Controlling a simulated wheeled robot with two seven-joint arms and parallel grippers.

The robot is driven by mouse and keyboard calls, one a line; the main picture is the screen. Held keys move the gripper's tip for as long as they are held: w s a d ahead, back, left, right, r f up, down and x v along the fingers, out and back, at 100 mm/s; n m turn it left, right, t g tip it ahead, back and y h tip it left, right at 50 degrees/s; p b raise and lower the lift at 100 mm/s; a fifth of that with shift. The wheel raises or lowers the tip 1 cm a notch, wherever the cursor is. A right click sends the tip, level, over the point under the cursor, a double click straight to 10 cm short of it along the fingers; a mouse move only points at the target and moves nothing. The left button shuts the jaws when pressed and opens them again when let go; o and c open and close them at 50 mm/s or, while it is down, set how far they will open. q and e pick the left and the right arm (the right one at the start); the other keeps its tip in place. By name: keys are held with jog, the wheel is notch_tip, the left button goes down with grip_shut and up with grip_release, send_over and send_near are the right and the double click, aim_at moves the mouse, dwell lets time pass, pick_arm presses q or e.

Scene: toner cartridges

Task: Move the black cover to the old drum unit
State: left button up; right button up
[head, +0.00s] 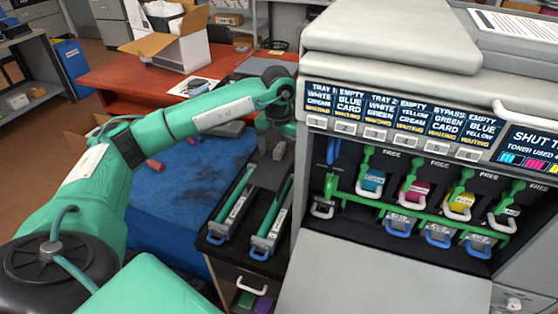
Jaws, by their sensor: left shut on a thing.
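Two long drum units with green bars, grey labels and blue end handles, a left one (233,209) and a right one (268,226), lie side by side on a dark cabinet top beside the printer. I cannot tell which is the old one. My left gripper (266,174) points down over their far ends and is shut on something. What it holds is mostly hidden under the gripper and dark against the dark top; it seems to be the black cover. I cannot tell whether it touches a drum unit. My right gripper is not in view.
The open printer (398,72) stands on the right, with its front door (385,275) lowered. Several toner slots with blue handles show inside. A blue cloth surface (180,195) lies left of the cabinet. A red table (120,78) behind carries an open cardboard box (178,45).

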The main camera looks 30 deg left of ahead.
aim_at(279, 147)
pick_arm(q)
jog(key=shift+r+p, duration=1.3)
jog(key=shift+r, duration=1)
